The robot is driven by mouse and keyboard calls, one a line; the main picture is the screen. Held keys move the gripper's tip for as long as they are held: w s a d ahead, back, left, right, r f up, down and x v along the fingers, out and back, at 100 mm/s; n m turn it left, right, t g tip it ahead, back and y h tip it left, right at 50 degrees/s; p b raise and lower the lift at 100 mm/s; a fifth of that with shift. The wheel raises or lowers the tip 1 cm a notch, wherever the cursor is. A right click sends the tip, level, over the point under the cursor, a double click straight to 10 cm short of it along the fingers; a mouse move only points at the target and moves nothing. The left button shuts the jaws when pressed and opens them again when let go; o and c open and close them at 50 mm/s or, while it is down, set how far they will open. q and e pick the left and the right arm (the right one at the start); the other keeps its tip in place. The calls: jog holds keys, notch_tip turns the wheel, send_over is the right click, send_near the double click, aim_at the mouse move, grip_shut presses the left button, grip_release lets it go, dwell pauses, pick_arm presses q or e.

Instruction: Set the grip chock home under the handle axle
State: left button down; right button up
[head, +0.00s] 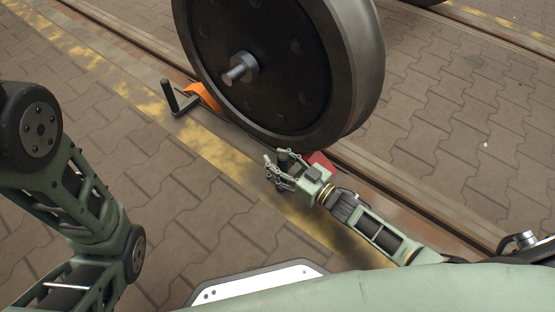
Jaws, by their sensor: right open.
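A large dark wheel (270,60) stands on the rail, with a short metal axle stub (240,68) at its hub. An orange chock (203,95) with a black upright handle (172,98) lies at the wheel's left side, partly hidden behind the rim. A red chock (321,161) lies low at the wheel's right side, partly hidden by my right gripper. My right gripper (279,170) is open just in front of the wheel's lower edge. A dark upright piece shows between its fingers; I cannot tell whether it touches them. My left arm shows at the left, its gripper out of view.
A rail (125,43) runs diagonally from upper left to lower right, with a worn yellow strip (215,150) in front of it. Brick paving (130,150) on the near side is clear. Another wheel (425,2) shows at the top edge.

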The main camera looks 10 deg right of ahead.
jog(key=shift+s+d+f, duration=0.15)
jog(key=shift+s, duration=0.05)
jog(key=v, duration=1.1)
jog(key=shift+s, duration=0.25)
jog(key=shift+d, duration=0.15)
